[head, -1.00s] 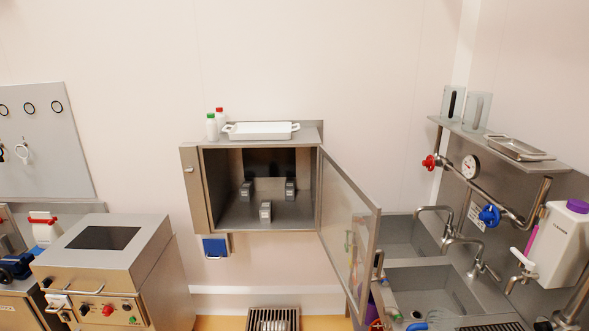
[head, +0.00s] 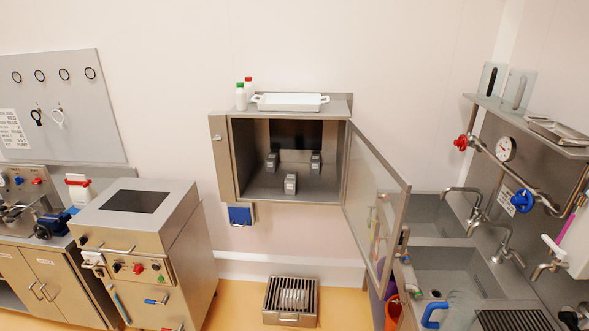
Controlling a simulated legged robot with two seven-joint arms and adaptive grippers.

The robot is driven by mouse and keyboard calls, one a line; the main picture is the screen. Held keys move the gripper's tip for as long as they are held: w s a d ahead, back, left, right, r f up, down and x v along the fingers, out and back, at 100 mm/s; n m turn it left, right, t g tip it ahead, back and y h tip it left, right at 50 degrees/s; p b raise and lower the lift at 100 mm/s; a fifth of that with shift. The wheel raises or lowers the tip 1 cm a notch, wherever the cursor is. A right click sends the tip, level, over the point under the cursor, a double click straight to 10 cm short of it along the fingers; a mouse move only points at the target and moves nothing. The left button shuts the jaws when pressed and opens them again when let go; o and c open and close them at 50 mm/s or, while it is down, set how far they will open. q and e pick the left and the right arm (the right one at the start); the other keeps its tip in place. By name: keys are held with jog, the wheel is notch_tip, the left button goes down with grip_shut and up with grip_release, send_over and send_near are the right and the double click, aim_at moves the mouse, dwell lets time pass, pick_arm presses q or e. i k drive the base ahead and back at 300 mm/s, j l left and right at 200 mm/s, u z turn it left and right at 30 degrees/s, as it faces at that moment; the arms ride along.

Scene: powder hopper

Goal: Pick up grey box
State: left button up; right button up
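Three small grey boxes stand on the floor of an open steel wall cabinet (head: 220,165) near the middle of the head view. One grey box (head: 290,184) is at the front centre. Another grey box (head: 271,161) is behind it to the left, and a third grey box (head: 316,161) is behind it to the right. All stand upright and apart from each other. Neither of my grippers shows in the head view.
The cabinet's glass door (head: 376,205) stands open to the right, in front of the sink (head: 445,265). A white tray (head: 290,102) and two bottles sit on the cabinet top. A steel machine (head: 150,240) stands lower left. A floor grate (head: 290,300) lies below the cabinet.

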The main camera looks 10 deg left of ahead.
aim_at(290, 183)
jog(key=i+j+z, duration=0.45)
jog(key=i+j, duration=0.7)
jog(key=i, duration=0.15)
